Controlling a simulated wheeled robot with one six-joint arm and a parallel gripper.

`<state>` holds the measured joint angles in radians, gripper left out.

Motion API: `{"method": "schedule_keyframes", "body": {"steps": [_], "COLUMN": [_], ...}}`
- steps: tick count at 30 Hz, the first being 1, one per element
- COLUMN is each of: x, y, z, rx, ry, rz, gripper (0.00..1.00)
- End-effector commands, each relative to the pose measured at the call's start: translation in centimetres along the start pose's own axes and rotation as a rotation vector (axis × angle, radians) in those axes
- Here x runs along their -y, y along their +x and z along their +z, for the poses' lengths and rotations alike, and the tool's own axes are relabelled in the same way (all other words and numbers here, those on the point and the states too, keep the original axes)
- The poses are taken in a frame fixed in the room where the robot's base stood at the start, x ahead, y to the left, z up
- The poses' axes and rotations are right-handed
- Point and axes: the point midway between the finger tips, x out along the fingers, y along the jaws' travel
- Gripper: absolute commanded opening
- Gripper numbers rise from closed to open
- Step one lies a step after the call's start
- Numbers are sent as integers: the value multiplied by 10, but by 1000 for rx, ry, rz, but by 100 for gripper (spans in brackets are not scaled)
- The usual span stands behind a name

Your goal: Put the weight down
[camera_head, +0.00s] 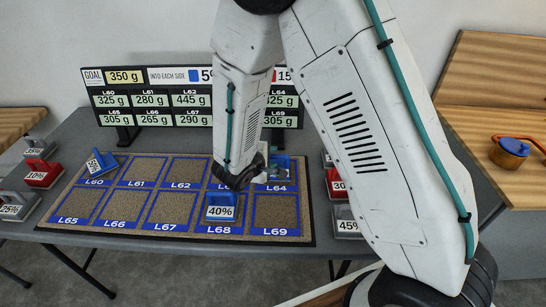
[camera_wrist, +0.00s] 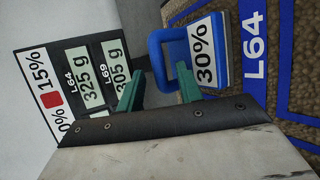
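A blue weight marked 30% (camera_wrist: 206,58) with a loop handle stands at the L64 square; it also shows in the head view (camera_head: 284,162), partly hidden by my gripper. My gripper (camera_wrist: 158,72) is open, its two green fingers apart. The handle's outer bar lies between the fingers, and the right finger overlaps the loop. I cannot tell whether either finger touches it. In the head view my gripper (camera_head: 271,173) is low over the right part of the board. Another blue weight, marked 40% (camera_head: 220,208), stands on L68. A third, marked 50% (camera_head: 97,165), is tilted at L60.
The tan board (camera_head: 123,207) with blue-edged squares lies on the grey table (camera_head: 130,248). The display (camera_head: 150,77) stands behind it. Red and grey weights stand left and right, including a red 10% (camera_head: 42,173) and a grey 45% (camera_head: 347,224). L69 (camera_head: 277,212) is bare.

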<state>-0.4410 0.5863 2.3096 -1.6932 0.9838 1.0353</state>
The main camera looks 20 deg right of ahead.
Motion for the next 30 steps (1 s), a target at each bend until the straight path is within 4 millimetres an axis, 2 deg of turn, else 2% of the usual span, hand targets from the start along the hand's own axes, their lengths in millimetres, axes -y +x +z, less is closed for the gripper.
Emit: {"method": "schedule_keyframes", "body": {"steps": [9,15,22,25,28,30], "x": [-1,0,0,-6,-23,-39], "y": [-70,-97,-105,-105,-106,-108], "z": [-1,-1,1,7,27,50], "rx": [-6,-4,0,15,65,118], "ry": [0,0,1,17,65,119], "rz": [2,1,0,-7,-35,-70], "gripper": [36,36,36,36,36,36]}}
